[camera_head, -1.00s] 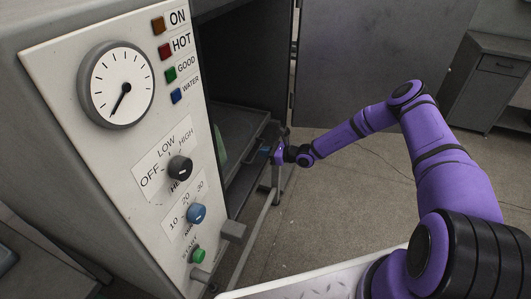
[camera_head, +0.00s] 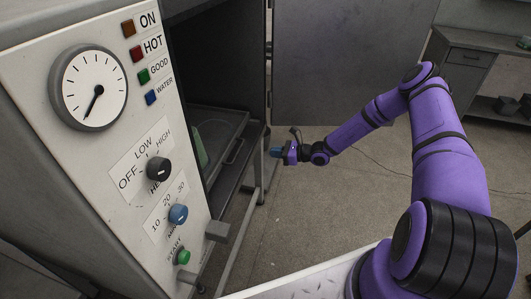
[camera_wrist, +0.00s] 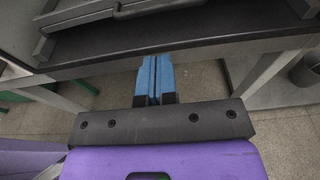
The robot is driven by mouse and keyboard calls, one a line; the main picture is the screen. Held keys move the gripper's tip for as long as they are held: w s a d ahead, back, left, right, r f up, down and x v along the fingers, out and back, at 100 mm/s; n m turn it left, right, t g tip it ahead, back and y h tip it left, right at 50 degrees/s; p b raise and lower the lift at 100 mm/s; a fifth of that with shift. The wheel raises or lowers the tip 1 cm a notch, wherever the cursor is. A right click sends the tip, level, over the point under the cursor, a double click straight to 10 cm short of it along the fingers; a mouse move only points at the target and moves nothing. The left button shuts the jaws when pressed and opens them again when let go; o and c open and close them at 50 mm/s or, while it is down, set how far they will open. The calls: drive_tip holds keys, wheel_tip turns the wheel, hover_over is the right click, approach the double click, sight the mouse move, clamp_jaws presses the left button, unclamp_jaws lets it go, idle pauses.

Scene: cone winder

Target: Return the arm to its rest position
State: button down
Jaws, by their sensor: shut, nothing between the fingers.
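My purple arm reaches from the lower right of the head view toward the machine. My gripper (camera_head: 276,153) is just right of the open machine chamber, clear of the tray. In the wrist view my gripper (camera_wrist: 155,62) has its blue fingers together with nothing between them. The fingertips point at the dark front edge (camera_wrist: 210,52) of the machine's shelf, and a gap to it is hard to judge.
The control panel (camera_head: 105,185) with gauge (camera_head: 88,88) and knobs stands at left. A dark tray (camera_head: 232,150) is inside the chamber. An open door (camera_head: 345,60) stands behind. A cabinet (camera_head: 465,75) is at the back right. The floor between is clear.

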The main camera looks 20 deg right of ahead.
drive_tip(key=s+a+r+n+g+h, duration=0.1)
drive_tip(key=s+r+n+g+h, duration=0.15)
drive_tip(key=s+r+n, duration=0.65)
drive_tip(key=s+a+r+n+g+h, duration=0.1)
drive_tip(key=a+r+n+g+h, duration=0.15)
drive_tip(key=r, duration=1.15)
drive_tip(key=s+r+n+g+h, duration=0.1)
drive_tip(key=s+r+n+g, duration=0.35)
drive_tip(key=r, duration=0.75)
drive_tip(key=s+d+r+n+t+h, duration=0.1)
drive_tip(key=s+r+n+t+h, duration=0.1)
drive_tip(key=s+r, duration=0.3)
drive_tip(key=s+d+r+n+t+h, duration=0.2)
drive_tip(key=s+r+n, duration=0.2)
drive_tip(key=s, duration=0.9)
drive_tip(key=s+d+r+n+t+h, duration=0.1)
drive_tip(key=s+r+n+t+h, duration=0.1)
drive_tip(key=s+r, duration=0.5)
drive_tip(key=shift+s+d+r+n+h, duration=0.25)
drive_tip(key=shift+s+n+h, duration=0.2)
drive_tip(key=shift+s, duration=0.9)
